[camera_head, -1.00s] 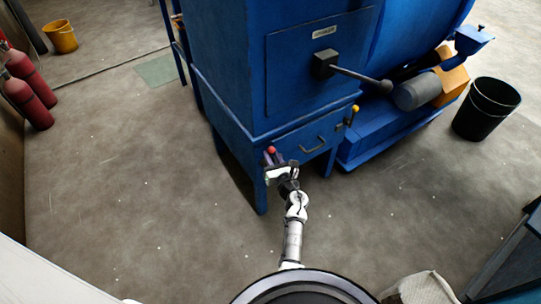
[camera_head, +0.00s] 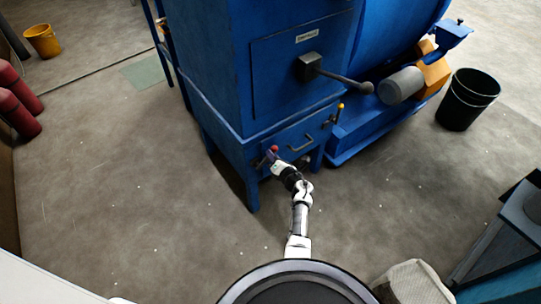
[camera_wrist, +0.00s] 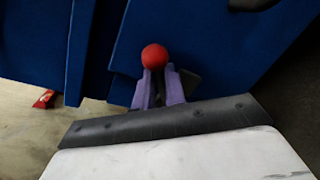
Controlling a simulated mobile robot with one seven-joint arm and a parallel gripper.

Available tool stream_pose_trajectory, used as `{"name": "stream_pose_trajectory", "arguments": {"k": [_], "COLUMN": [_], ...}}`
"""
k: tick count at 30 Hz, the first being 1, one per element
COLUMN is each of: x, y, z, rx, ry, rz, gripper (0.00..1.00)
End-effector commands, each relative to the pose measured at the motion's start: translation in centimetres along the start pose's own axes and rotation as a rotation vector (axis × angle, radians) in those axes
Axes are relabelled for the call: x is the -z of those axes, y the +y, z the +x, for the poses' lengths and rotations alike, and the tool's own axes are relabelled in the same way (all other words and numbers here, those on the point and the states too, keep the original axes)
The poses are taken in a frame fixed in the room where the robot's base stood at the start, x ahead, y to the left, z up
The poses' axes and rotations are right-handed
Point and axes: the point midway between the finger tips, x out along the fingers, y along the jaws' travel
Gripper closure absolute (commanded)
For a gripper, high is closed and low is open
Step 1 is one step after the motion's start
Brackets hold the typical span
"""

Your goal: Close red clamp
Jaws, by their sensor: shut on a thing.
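The red clamp shows as a red ball knob (camera_wrist: 154,56) on the front of the blue machine in the wrist view. The knob also shows in the head view (camera_head: 275,148), at the left end of the drawer-like panel. My gripper (camera_wrist: 159,80) has its two purple fingers just below the ball, on either side of the clamp's lever, and is shut on it. In the head view my gripper (camera_head: 271,157) reaches the panel from the lower right. The fingers hide most of the lever.
The blue panel has a grey handle (camera_head: 299,144) and a yellow-knobbed clamp (camera_head: 340,107) at its right end. A long black lever (camera_head: 345,80) juts out above. A black bucket (camera_head: 467,100) stands at the right.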

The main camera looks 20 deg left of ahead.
Motion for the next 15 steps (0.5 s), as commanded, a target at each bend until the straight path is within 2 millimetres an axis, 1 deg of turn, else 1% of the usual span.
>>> {"name": "stream_pose_trajectory", "arguments": {"k": [1, 6, 15], "x": [-1.84, -1.85, -1.87], "y": [0.03, -0.29, -0.44], "z": [0.1, 0.14, 0.12], "rx": [0.001, 0.001, 0.002], "ry": [-0.025, -0.019, -0.017], "rz": [0.008, 0.042, 0.052], "gripper": [1.0, 1.0, 1.0]}}
